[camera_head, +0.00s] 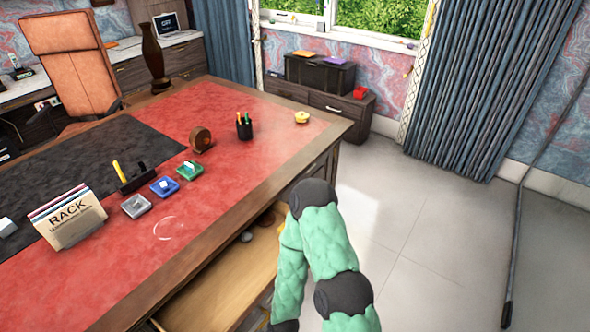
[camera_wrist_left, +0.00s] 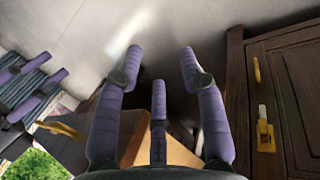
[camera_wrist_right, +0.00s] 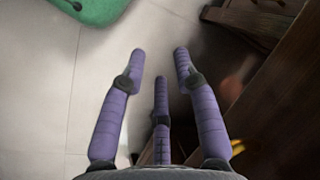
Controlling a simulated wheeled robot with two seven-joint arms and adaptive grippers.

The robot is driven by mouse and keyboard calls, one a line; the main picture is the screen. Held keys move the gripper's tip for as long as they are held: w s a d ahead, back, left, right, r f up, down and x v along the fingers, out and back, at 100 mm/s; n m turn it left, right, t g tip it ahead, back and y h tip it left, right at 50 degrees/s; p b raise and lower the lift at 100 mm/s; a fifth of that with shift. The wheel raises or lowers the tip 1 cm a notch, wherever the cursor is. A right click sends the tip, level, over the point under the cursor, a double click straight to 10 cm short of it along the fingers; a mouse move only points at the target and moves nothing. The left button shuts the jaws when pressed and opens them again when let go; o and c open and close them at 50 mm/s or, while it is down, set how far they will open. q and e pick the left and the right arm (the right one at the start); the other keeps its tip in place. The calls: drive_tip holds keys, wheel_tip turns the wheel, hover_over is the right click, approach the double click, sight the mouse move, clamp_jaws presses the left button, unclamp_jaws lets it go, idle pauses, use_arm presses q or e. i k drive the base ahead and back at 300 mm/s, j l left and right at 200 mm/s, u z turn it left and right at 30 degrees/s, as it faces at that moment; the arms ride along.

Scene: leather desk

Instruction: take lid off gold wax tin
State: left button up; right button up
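A small round yellow-gold object (camera_head: 302,117), perhaps the wax tin, sits near the far right corner of the red leather desk top (camera_head: 250,140). It is too small to tell a lid from a body. My left gripper (camera_wrist_left: 160,52) is open and empty in the left wrist view, low beside the dark wooden desk front. My right gripper (camera_wrist_right: 160,53) is open and empty in the right wrist view, over pale floor beside dark wood. Neither gripper shows in the head view, where a green arm of mine bends beside the desk's right edge.
An open drawer (camera_head: 215,285) juts from the desk, with a small dark round item (camera_head: 247,236) inside. A pen cup (camera_head: 245,126), brown round stand (camera_head: 201,139), coloured trays (camera_head: 165,187) and a card rack (camera_head: 70,218) stand on the desk. The red surface around the gold object is clear.

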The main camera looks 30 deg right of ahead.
sight(301, 116)
drive_tip(key=k, duration=0.45)
drive_tip(key=z, duration=0.45)
drive_tip(key=k+z, duration=0.15)
drive_tip(key=z, duration=0.25)
drive_tip(key=l+z, duration=0.1)
drive_tip(key=z, duration=0.35)
drive_tip(key=i+z, duration=0.75)
drive_tip(key=i+j+z, duration=0.1)
drive_tip(key=i+z, duration=0.25)
drive_tip(key=i+j, duration=0.1)
drive_tip(key=i, duration=0.55)
drive_tip(key=i+j, duration=0.15)
drive_tip(key=i, duration=0.5)
drive_tip(key=i+j, duration=0.1)
drive_tip(key=i, duration=0.6)
drive_tip(key=i+u, duration=0.25)
drive_tip(key=u, duration=0.2)
drive_tip(key=i+l+u, duration=0.1)
drive_tip(key=u, duration=0.4)
drive_tip(key=i+l+u, duration=0.25)
drive_tip(key=u, duration=0.2)
drive_tip(key=i, duration=0.1)
